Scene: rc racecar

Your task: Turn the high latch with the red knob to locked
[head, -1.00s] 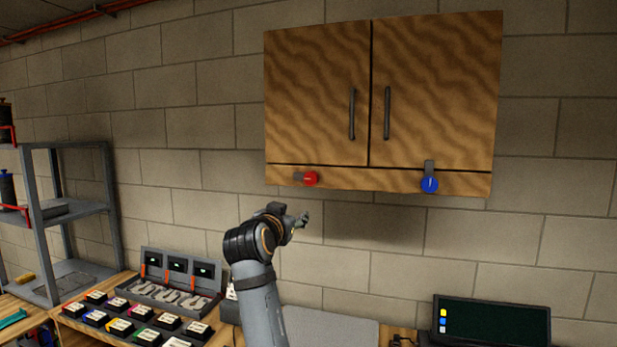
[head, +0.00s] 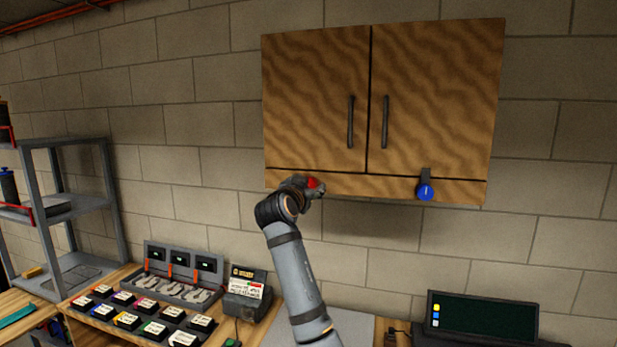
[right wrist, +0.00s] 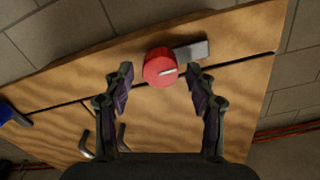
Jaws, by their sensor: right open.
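The red knob (head: 313,183) sits on the lower rail of the wooden wall cabinet (head: 435,95), towards its left end. In the right wrist view the red knob (right wrist: 160,67) carries a pale mark, and its grey latch bar (right wrist: 191,51) points along the rail. My right gripper (head: 316,190) is up at the knob and partly covers it in the head view. In the right wrist view its open fingers (right wrist: 160,82) stand on either side of the knob, with gaps on both sides. My left gripper is not in view.
A blue knob (head: 425,192) with an upright grey bar is on the same rail, to the right. Two dark door handles (head: 351,122) hang above. Below are a bench with several small boxes (head: 128,320) and a dark monitor (head: 482,318). A grey shelf rack (head: 75,210) stands left.

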